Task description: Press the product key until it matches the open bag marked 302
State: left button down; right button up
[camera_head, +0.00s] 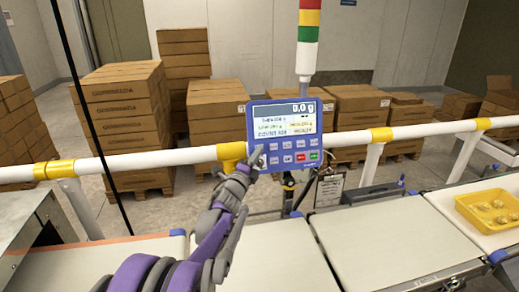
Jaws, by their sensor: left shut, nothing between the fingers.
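The blue control panel (290,133) is mounted by the white rail, with a lit screen (285,119) on top and rows of small keys below. The screen's top line reads 0,0 g; the smaller lines are too blurred to read surely. White, red and green keys show. My left gripper (256,160) is shut and empty, with its tips at the panel's lower left edge, over or beside the leftmost keys. I cannot tell whether it touches a key. The product key's label is not legible. No bag marked 302 can be made out. My right gripper is not in view.
A white rail (119,163) with yellow joints crosses behind the belts. The pale conveyor belt (395,238) runs along the front. A yellow tray (474,212) with several small items sits at right. A signal tower (307,45) rises above the panel. Stacked cartons (122,115) stand behind the rail.

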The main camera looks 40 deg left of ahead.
pick_arm(q)
jog(key=shift+s+d+r, duration=0.15)
jog(key=shift+s+d, duration=0.2)
jog(key=shift+d, duration=0.1)
jog(key=s+d, duration=0.1)
jog(key=d, duration=0.1)
jog(key=s+d+r+p, duration=0.1)
jog(key=s, duration=0.1)
jog(key=shift+d+r, duration=0.2)
jog(key=shift+d, duration=0.15)
dwell(1.6)
